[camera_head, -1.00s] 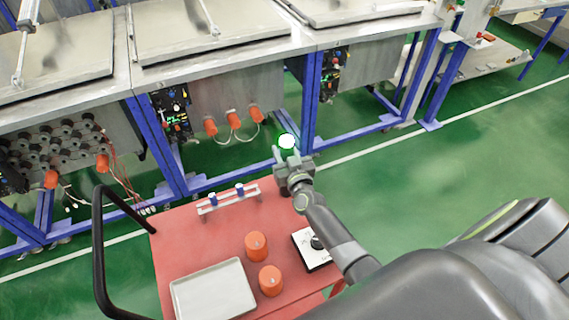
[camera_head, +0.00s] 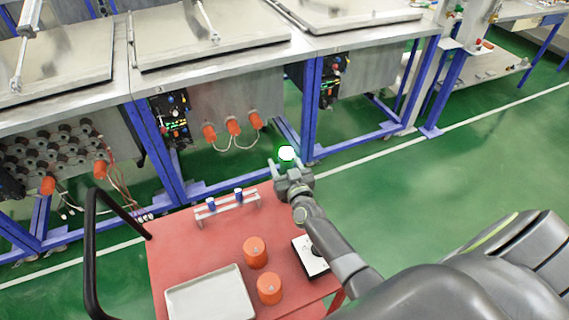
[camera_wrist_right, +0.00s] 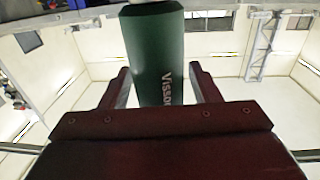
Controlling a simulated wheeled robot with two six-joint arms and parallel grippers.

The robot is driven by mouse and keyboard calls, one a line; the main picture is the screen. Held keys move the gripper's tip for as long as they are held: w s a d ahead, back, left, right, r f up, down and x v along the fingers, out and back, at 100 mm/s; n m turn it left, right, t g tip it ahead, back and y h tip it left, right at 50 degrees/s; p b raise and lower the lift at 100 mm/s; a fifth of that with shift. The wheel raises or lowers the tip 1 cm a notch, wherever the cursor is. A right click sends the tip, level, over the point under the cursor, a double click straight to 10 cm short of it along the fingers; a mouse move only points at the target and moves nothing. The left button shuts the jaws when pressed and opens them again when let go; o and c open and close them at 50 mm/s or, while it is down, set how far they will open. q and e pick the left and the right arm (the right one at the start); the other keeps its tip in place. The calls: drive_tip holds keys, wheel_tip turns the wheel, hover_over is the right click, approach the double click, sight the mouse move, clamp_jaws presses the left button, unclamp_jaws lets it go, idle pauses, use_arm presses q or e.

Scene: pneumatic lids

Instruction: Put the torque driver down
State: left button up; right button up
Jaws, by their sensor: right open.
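The torque driver shows in the head view as a bright white disc with a green rim (camera_head: 287,153), at the tips of my right gripper (camera_head: 289,163). In the right wrist view it is a dark green cylinder (camera_wrist_right: 155,55) with pale lettering. It stands between the fingers of my right gripper (camera_wrist_right: 160,88), with a gap visible on each side. My right gripper is open around it. The driver's lower end is hidden behind the gripper body in the wrist view, and what it rests on is not visible. My left gripper is not in view.
Blue-framed steel benches (camera_head: 215,60) stand beyond. Green floor (camera_head: 400,190) is open at right.

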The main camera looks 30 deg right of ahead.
drive_tip(key=s+a, duration=0.1)
drive_tip(key=s, duration=0.6)
drive_tip(key=shift+s, duration=0.2)
idle(0.4)
drive_tip(key=shift+a, duration=0.1)
